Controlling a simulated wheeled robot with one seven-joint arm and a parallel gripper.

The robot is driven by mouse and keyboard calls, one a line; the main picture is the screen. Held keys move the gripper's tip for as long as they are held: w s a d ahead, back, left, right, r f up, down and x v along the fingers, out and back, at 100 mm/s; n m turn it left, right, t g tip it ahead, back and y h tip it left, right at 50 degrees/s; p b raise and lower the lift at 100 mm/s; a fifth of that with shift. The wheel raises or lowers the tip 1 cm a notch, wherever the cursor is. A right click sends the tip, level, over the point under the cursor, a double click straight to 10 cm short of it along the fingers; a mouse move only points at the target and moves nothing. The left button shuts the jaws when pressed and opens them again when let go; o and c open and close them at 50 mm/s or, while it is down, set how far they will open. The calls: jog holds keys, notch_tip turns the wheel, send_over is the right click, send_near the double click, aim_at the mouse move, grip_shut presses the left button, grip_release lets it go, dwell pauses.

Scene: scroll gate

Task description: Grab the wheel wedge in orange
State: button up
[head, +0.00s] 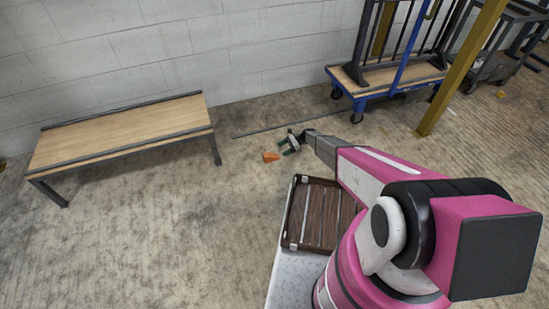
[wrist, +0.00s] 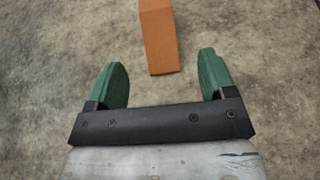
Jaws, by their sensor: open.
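The orange wheel wedge (head: 271,157) lies on the concrete floor between the bench and my arm. In the wrist view the wedge (wrist: 159,38) is at the top middle, cut off by the upper edge. My gripper (head: 291,143) is just to the right of the wedge in the head view. In the wrist view my gripper (wrist: 162,78) shows two green fingers spread apart and empty. The wedge's near end lies just ahead of the gap between the fingertips, and no contact shows.
A wooden-topped bench (head: 120,132) stands left by the wall. A blue-framed cart (head: 392,80) and a yellow post (head: 458,70) stand at the back right. A thin dark bar (head: 275,128) lies behind the wedge. A brown slatted crate (head: 318,215) is in front. Floor left of the wedge is clear.

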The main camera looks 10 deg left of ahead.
aim_at(271, 155)
jog(key=x, duration=0.4)
jog(key=shift+s+a, duration=0.15)
jog(key=shift+s, duration=0.05)
jog(key=shift+r+x, duration=0.2)
jog(key=shift+x, duration=2.6)
jog(key=c, duration=1.1)
jog(key=shift+r, duration=0.1)
